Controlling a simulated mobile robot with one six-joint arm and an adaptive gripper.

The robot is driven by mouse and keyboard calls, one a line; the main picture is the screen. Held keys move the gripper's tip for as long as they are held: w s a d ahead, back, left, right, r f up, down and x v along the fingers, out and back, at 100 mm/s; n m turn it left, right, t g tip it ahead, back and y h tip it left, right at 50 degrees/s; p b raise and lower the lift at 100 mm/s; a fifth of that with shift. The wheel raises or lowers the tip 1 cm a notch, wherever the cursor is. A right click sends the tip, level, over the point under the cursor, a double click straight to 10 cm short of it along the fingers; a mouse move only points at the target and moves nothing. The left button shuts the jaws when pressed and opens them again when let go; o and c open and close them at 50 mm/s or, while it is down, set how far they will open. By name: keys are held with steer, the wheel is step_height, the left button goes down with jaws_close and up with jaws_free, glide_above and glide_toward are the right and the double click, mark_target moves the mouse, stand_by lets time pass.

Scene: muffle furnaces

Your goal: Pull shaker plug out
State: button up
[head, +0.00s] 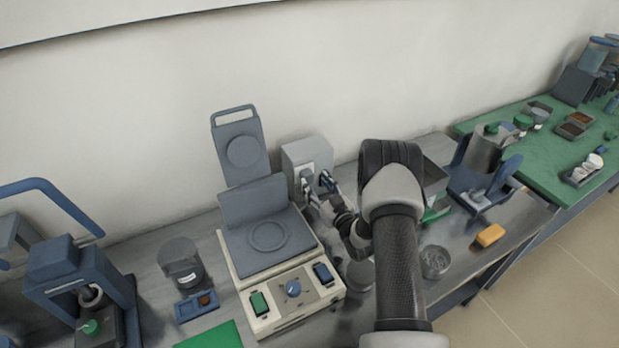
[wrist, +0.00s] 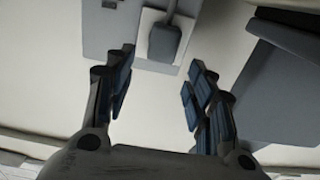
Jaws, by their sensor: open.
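My gripper (head: 316,181) is at the front of the box. In the wrist view my gripper (wrist: 157,88) is open and empty, with the plug ahead of the gap between its blue-padded fingers, apart from both. In the head view my fingers partly hide the plug.
The shaker lid (head: 240,148) stands left of the box, near my gripper. A dark jar (head: 181,263) stands left of the shaker. A glass beaker (head: 435,261), a yellow block (head: 489,235) and a blue stand (head: 470,187) are right of my arm.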

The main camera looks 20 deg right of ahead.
mark_target(310, 176)
steer(key=w, duration=0.5)
steer(key=shift+a+b, duration=0.1)
steer(key=shift+b, duration=0.2)
steer(key=shift+c, duration=0.6)
jaws_close()
